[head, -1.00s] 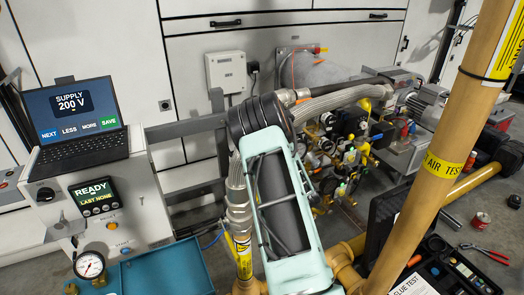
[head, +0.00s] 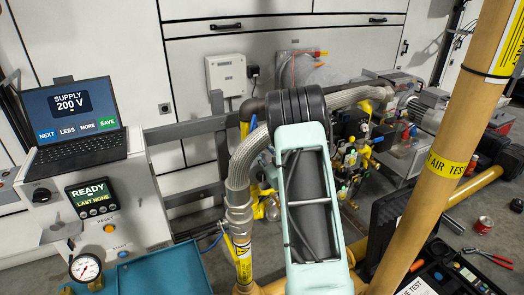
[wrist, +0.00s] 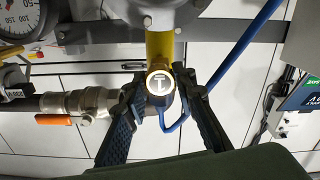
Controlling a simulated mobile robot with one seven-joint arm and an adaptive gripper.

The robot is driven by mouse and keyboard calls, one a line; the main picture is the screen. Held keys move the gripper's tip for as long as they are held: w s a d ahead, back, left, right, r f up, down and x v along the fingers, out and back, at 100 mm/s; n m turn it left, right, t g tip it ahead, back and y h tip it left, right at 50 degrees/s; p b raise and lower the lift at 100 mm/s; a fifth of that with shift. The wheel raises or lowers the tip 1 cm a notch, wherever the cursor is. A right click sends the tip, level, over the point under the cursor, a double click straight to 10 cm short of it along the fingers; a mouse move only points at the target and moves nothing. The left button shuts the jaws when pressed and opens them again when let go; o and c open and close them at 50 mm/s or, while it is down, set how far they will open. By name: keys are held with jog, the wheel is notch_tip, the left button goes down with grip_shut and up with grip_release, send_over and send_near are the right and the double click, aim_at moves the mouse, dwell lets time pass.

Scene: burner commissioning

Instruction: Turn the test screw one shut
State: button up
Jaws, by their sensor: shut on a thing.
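In the wrist view a round brass screw head (wrist: 160,84) with a pale mark or slot on its face sits below a yellow pipe (wrist: 160,43). It appears to be the test screw; I cannot read a number on it. My gripper (wrist: 161,95) has its two dark fingers on either side of the screw and is shut on it. In the head view my arm hides the gripper and the screw.
A ball valve with an orange lever (wrist: 53,119) lies left of the screw, and a blue hose (wrist: 240,62) runs on its right. A pressure gauge (wrist: 17,18) is at upper left. In the head view a tan post (head: 440,160) stands close on the right.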

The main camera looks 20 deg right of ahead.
jog(key=shift+f, duration=0.15)
grip_shut()
jog(key=o, duration=1.2)
grip_release()
jog(key=shift+c, duration=0.2)
jog(key=s, duration=1.2)
jog(key=shift+d, duration=0.2)
